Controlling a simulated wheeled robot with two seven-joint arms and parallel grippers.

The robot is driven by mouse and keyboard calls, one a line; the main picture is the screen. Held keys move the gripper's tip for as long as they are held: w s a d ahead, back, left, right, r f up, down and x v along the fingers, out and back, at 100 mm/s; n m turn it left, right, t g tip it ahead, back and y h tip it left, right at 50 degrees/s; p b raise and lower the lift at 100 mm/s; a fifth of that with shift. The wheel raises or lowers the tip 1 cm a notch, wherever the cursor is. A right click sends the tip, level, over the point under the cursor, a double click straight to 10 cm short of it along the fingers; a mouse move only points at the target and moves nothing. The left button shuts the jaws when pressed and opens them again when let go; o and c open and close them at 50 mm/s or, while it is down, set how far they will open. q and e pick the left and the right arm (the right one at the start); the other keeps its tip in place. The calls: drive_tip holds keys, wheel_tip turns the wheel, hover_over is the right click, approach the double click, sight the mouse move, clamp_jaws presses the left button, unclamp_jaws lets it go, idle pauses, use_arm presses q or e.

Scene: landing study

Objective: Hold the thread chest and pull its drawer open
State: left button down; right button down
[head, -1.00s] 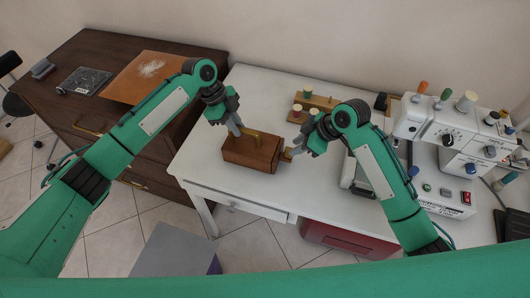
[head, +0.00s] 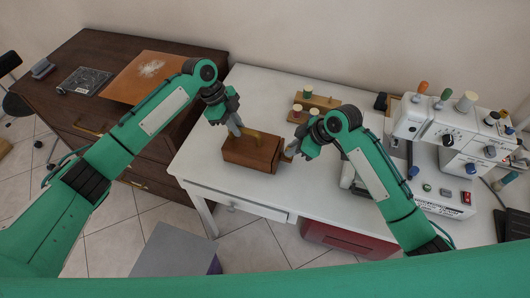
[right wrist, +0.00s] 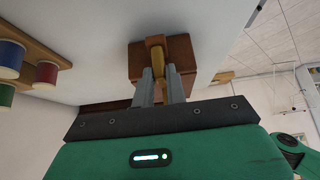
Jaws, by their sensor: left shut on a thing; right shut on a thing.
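The thread chest (head: 250,155) is a small brown wooden box on the white table, with a brass handle (head: 252,134) on its top. My left gripper (head: 238,131) is shut on the top handle from above. My right gripper (head: 290,152) is at the chest's right end, shut on the drawer's brass pull. In the right wrist view, the pull (right wrist: 158,62) sits between the fingers of my right gripper (right wrist: 159,82), in front of the brown chest (right wrist: 180,52). The drawer's front is mostly hidden in the head view, and I cannot tell any gap around it.
A wooden rack with thread spools (head: 318,101) stands behind the chest. A white sewing machine (head: 440,120) stands at the right of the white table (head: 235,95). A dark wooden cabinet (head: 95,45) is at the left. Bare tabletop lies in front of and behind the chest.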

drive_tip(key=shift+s+d, duration=0.4)
drive_tip(key=shift+d, duration=0.55)
drive_tip(key=shift+s+d, duration=0.35)
drive_tip(key=shift+d, duration=0.55)
drive_tip(key=shift+s+d, duration=0.4)
drive_tip(key=shift+d, duration=0.55)
drive_tip(key=shift+s+d, duration=0.15)
drive_tip(key=shift+d, duration=0.2)
drive_tip(key=c, duration=1.3)
unclamp_jaws()
drive_tip(key=shift+c, duration=0.2)
drive_tip(key=v, duration=1.2)
